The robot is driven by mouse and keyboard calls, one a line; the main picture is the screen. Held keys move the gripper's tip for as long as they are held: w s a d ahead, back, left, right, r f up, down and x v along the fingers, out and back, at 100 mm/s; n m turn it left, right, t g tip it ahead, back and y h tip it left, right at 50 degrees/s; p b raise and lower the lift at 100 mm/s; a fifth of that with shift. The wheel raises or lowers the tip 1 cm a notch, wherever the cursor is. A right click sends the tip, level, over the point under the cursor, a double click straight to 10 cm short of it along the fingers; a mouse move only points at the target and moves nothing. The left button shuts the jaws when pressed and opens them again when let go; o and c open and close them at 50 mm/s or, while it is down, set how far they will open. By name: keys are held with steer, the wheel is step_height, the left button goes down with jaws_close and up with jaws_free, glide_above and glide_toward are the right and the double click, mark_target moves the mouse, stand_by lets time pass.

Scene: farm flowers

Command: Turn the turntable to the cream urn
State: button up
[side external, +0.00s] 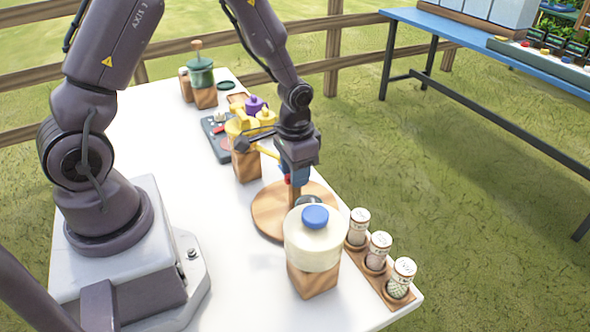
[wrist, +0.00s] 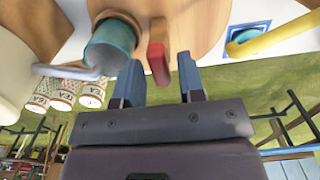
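The turntable (side external: 268,222) is a round wooden disc on the white table; it also shows in the wrist view (wrist: 200,22). A wooden handle with a red end (wrist: 158,62) rises from it. My gripper (wrist: 159,82) is open, with its blue fingers on either side of the red end; I cannot tell if they touch it. In the side view my gripper (side external: 297,178) is over the turntable. The cream urn (side external: 312,248), with a blue lid, stands on a wooden block in front, hiding part of the disc. A teal cup (wrist: 110,45) is on the turntable.
Several tea canisters (side external: 377,252) stand in a wooden rack right of the cream urn. A yellow urn (side external: 241,128) on a block stands behind the turntable. A green urn (side external: 200,72) is at the far end. A blue table (side external: 455,30) stands apart.

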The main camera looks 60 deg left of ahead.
steer(key=shift+o, duration=0.2)
step_height(320, 180, up, 13)
stand_by(0.6)
steer(key=s+d+r+t, duration=0.2)
steer(key=s+r, duration=0.4)
steer(key=s, duration=0.1)
steer(key=s+d+r+t, duration=0.3)
steer(key=s+r, duration=0.3)
steer(key=s, duration=0.1)
steer(key=shift+r+t, duration=0.25)
steer(key=shift+t, duration=0.05)
stand_by(1.3)
